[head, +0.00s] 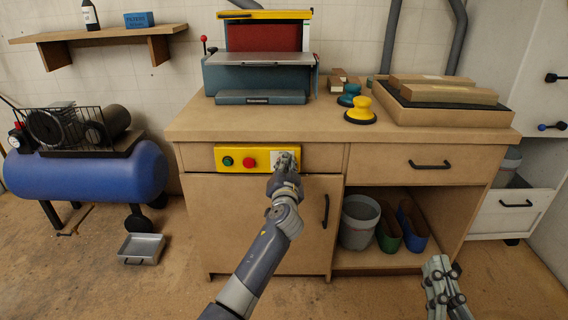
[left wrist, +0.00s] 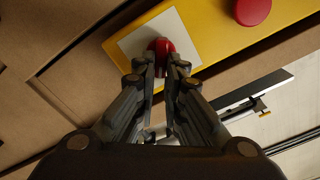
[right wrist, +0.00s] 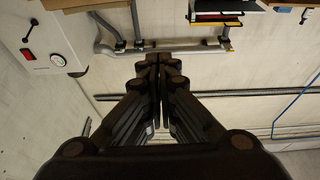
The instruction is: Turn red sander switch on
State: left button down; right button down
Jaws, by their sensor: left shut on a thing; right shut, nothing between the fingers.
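The red switch (left wrist: 160,46) sits on a white plate (left wrist: 135,43) on the yellow control panel (head: 205,152), which is on the front of the workbench. In the left wrist view the fingertips of my left gripper (left wrist: 160,66) are shut on the switch. In the head view my left gripper (head: 285,158) covers the switch and part of the white plate. The blue and red sander (head: 265,80) stands on the bench above the panel. My right gripper (head: 437,270) is shut and empty, low in front of the bench; its closed fingers also show in the right wrist view (right wrist: 160,65).
A green button (head: 228,161) and a round red button (head: 249,162) are on the panel, left of my left gripper. A drawer handle (head: 430,165), a cabinet handle (head: 326,211) and a grey bucket (head: 358,222) are nearby. A blue compressor (head: 90,177) stands at left.

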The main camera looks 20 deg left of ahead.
pick_arm(q)
jog(key=shift+d+f+m+p, duration=0.2)
jog(key=shift+m+p, duration=0.25)
jog(key=shift+m, duration=1.4)
jog(key=shift+d+f+m+p, duration=0.1)
jog(key=shift+f+m+p, duration=0.3)
jog(key=shift+m, duration=1.5)
jog(key=shift+d+f+m+p, duration=0.15)
jog(key=shift+m+p, duration=0.3)
jog(key=shift+m, duration=1.4)
pick_arm(e)
notch_tip(320, 180, down, 13)
jog(key=s+d+g+h, duration=0.1)
jog(key=d+g+h, duration=0.1)
jog(key=g, duration=0.5)
jog(key=shift+s+g, duration=0.15)
jog(key=shift+g, duration=0.15)
pick_arm(q)
jog(key=shift+f, duration=0.1)
jog(key=c, duration=1.7)
grip_release()
jog(key=shift+w, duration=0.1)
pick_arm(e)
jog(key=shift+r, duration=0.1)
pick_arm(q)
jog(key=v, duration=1.2)
